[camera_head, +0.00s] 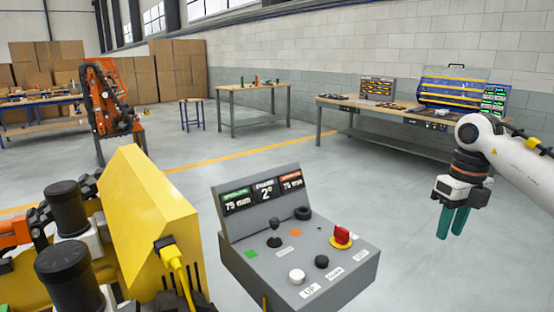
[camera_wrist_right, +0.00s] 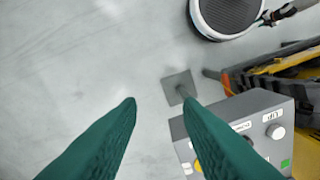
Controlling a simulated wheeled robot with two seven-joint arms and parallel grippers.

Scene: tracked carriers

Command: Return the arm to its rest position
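My right arm (camera_head: 520,165) comes in from the right edge, white with a dark and orange wrist. My right gripper (camera_head: 453,222) hangs with its teal fingers pointing down, to the right of the grey control console (camera_head: 315,290) and apart from it. In the right wrist view the two fingers (camera_wrist_right: 160,101) stand apart with bare floor between their tips, so the gripper is open and empty. The right finger covers part of the console (camera_wrist_right: 275,103) there. My left gripper is not in view.
The console carries a joystick (camera_head: 274,239), a red knob (camera_head: 342,236) and a white knob (camera_head: 297,276). A yellow machine (camera_head: 150,225) stands at its left. A workbench (camera_head: 390,116) with cases stands behind my right arm. Clear floor surrounds the right gripper.

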